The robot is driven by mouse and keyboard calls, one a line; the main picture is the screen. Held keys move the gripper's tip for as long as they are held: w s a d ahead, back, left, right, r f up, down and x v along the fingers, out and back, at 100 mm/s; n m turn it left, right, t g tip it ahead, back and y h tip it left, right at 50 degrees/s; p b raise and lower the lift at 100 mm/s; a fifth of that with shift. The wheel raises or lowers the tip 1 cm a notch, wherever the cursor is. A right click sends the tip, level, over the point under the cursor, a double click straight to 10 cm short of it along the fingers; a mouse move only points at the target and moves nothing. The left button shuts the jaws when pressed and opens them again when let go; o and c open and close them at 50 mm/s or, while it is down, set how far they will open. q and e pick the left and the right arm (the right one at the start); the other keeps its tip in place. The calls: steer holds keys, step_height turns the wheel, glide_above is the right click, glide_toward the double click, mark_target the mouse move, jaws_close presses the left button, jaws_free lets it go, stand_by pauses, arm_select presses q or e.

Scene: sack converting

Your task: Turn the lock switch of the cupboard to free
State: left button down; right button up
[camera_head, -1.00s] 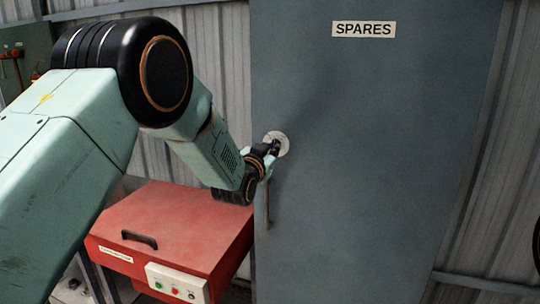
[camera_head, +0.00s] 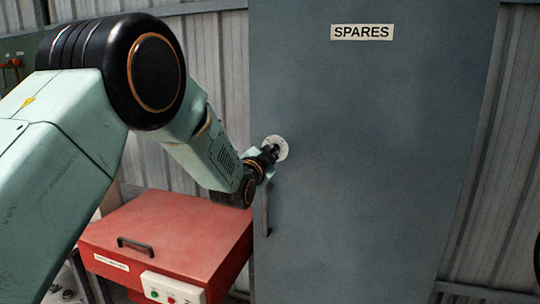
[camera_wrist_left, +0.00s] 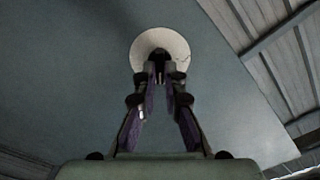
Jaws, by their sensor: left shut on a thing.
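The grey cupboard (camera_head: 380,170) with a SPARES label (camera_head: 362,32) stands in front of me. Its lock switch shows as a pale round plate (camera_head: 282,145) near the door's left edge, above a vertical handle (camera_head: 266,212). My left gripper (camera_head: 270,153) is at the plate, shut on the dark knob in its middle. In the left wrist view the fingers (camera_wrist_left: 160,75) close together over the centre of the round plate (camera_wrist_left: 160,42), and they hide most of the knob. The knob's pointing direction cannot be made out. My right gripper is not in view.
A red box-like machine (camera_head: 170,240) with a black handle and a white button panel (camera_head: 172,289) stands low at the left, below my left arm. Corrugated wall (camera_head: 200,100) runs behind. The space before the cupboard door is clear.

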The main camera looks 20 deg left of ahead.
arm_select(q)
steer(key=shift+a+r, duration=0.1)
steer(key=shift+r, duration=0.05)
steer(key=c, duration=1.8)
jaws_free()
steer(key=shift+w, duration=0.1)
steer(key=shift+c, duration=0.2)
steer(key=o, duration=0.4)
steer(key=shift+w+f, duration=0.25)
steer(key=shift+s+r, duration=0.15)
steer(key=shift+s, duration=0.95)
steer(key=s, duration=1)
steer(key=shift+a, duration=0.2)
steer(key=shift+s, duration=0.15)
